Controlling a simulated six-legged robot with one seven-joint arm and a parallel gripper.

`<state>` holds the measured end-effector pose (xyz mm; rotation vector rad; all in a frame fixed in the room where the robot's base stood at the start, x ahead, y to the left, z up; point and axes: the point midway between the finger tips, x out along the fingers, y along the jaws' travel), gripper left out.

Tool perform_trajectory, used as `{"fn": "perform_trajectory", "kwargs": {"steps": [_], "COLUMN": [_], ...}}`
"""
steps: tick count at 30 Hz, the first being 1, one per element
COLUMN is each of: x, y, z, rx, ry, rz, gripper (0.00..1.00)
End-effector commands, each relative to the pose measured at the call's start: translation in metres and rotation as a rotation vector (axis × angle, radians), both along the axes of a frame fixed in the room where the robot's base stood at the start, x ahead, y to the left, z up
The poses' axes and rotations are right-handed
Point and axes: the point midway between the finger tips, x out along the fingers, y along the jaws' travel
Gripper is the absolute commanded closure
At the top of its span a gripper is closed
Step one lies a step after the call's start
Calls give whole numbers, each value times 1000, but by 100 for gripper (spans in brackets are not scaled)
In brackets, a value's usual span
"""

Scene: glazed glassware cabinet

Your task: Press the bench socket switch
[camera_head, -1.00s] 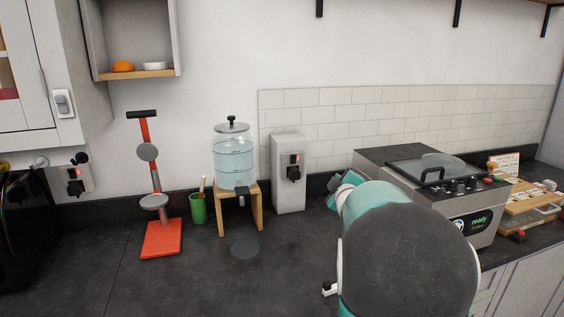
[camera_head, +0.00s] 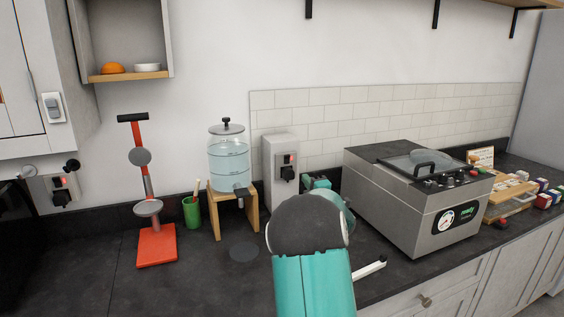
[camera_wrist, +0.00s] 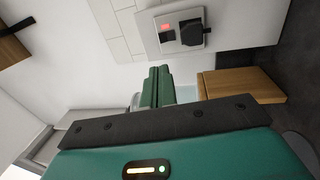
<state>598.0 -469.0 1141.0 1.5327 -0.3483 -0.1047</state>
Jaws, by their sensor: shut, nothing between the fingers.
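A grey socket box (camera_head: 282,180) stands upright on the bench against the tiled wall. Its face carries a small red-lit switch (camera_head: 289,159) above a black plug (camera_head: 288,173). In the wrist view the picture is turned; the red switch (camera_wrist: 167,27) is at the top, beside the black plug (camera_wrist: 191,32). My gripper (camera_wrist: 159,70) shows there as two green fingers closed together and empty, below the switch in the picture and apart from it. In the head view, my arm mostly hides the gripper, just right of the socket box.
A water dispenser (camera_head: 230,158) on a wooden stand (camera_head: 252,212) is left of the socket box. A steel machine (camera_head: 405,220) stands to the right. A green cup (camera_head: 191,212) and red-based stand (camera_head: 157,246) are further left. Another socket (camera_head: 63,190) is on the left wall.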

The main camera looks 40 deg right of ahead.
Motion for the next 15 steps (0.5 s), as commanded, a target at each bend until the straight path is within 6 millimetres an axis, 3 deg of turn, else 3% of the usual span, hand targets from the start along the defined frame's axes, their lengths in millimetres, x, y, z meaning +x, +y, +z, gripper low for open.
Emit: {"fn": "perform_trajectory", "kwargs": {"steps": [10,15], "x": [1,17], "y": [-2,-6], "z": [0,3], "rx": [-1,-2], "ry": [-1,0], "rz": [2,4], "gripper": [100,100]}}
